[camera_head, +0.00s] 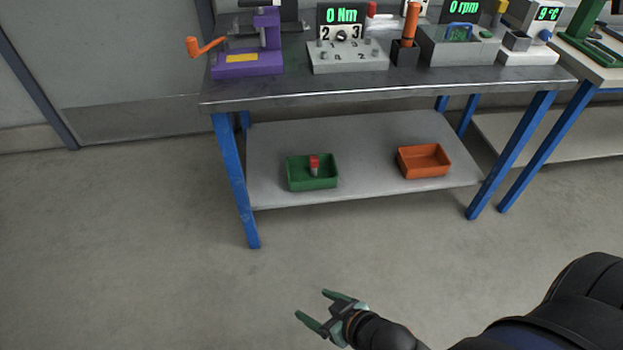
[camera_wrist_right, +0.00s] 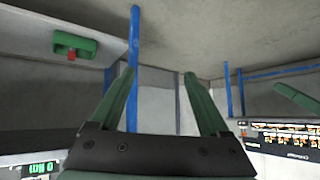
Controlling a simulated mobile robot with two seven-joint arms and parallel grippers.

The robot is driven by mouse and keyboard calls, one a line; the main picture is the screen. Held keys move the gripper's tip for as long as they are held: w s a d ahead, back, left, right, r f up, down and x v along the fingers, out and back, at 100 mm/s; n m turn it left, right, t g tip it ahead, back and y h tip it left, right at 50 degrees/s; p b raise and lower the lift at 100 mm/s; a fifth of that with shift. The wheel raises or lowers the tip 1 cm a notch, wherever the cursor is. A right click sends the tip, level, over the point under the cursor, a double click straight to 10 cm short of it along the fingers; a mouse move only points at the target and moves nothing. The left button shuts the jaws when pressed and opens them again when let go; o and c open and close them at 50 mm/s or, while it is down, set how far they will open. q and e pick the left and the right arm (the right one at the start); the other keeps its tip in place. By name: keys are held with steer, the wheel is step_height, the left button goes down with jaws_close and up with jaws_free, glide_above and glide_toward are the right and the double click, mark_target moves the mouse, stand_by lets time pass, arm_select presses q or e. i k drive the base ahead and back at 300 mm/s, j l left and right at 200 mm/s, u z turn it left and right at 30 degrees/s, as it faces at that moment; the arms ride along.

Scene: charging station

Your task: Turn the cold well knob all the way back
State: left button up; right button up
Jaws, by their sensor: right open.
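The cold well appears to be the white device (camera_head: 527,57) at the right end of the blue-legged bench in the head view. It has a green-lit display (camera_head: 548,14) and a blue knob (camera_head: 545,35). The knob is too small for me to tell its turn angle. My right gripper (camera_head: 312,305) is open and empty over the floor, well in front of the bench and far from the knob. Its two green fingers stand apart in the right wrist view (camera_wrist_right: 165,88). A green finger-like piece (camera_wrist_right: 297,100) at that view's right edge may belong to my left gripper.
The bench (camera_head: 300,95) also holds a purple press (camera_head: 245,65), a torque device (camera_head: 345,60), an orange-handled tool (camera_head: 411,25) and a grey rpm device (camera_head: 455,48). A green bin (camera_head: 313,180) and an orange bin (camera_head: 424,161) stand on its lower shelf. The floor in front is clear.

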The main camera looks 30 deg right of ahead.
mark_target(544, 35)
steer(key=z, duration=1.95)
